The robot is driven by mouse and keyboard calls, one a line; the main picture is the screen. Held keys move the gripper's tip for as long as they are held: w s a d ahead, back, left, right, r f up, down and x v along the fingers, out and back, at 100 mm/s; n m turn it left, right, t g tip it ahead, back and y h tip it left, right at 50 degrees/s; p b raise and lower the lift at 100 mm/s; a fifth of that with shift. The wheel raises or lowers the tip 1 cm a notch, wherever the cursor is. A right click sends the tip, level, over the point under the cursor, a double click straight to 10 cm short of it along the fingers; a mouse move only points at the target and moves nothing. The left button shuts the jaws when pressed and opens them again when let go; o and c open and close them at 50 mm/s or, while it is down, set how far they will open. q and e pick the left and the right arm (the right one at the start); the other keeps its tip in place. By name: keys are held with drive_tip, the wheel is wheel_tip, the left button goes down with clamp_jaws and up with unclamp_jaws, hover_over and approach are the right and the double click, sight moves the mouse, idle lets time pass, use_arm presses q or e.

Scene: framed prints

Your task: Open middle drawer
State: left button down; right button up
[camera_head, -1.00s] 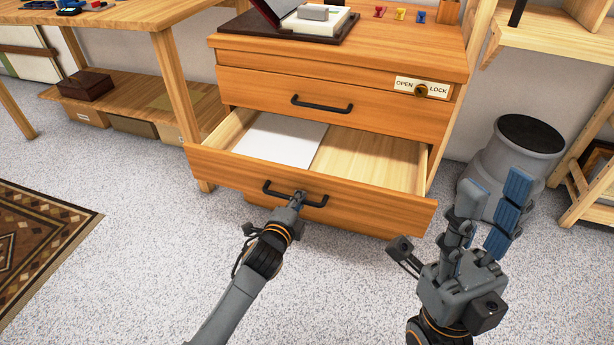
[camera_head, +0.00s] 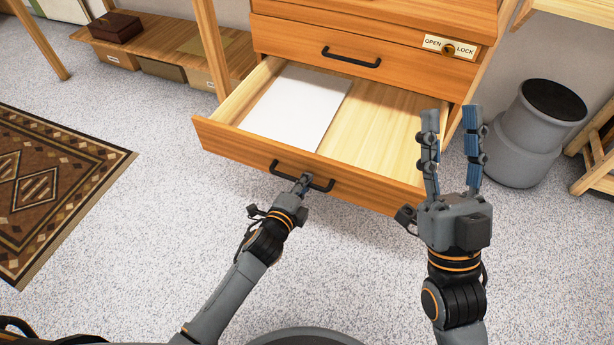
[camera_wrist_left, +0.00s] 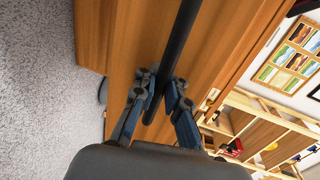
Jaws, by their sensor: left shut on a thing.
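The middle drawer (camera_head: 228,139) of the wooden cabinet stands pulled well out, with a white sheet (camera_head: 297,106) lying inside at its left. My left gripper (camera_head: 303,184) is shut on the black bar handle (camera_head: 320,185) at the middle of the drawer front. In the left wrist view the fingers (camera_wrist_left: 160,95) close around the dark handle bar (camera_wrist_left: 180,45). My right gripper (camera_head: 455,155) is held up with its two blue-padded fingers apart and empty, in front of the drawer's right end.
Above is a closed drawer with a black handle (camera_head: 351,58) and an open/lock plate (camera_head: 450,47). A grey bin (camera_head: 535,130) stands to the right. A patterned rug (camera_head: 50,185) lies at left. The speckled floor before the drawer is free apart from my arms.

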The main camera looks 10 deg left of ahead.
use_arm(q)
drive_tip(key=shift+r, duration=0.1)
drive_tip(key=c, duration=1.7)
unclamp_jaws()
drive_tip(key=shift+s, duration=0.15)
drive_tip(key=v, duration=1.2)
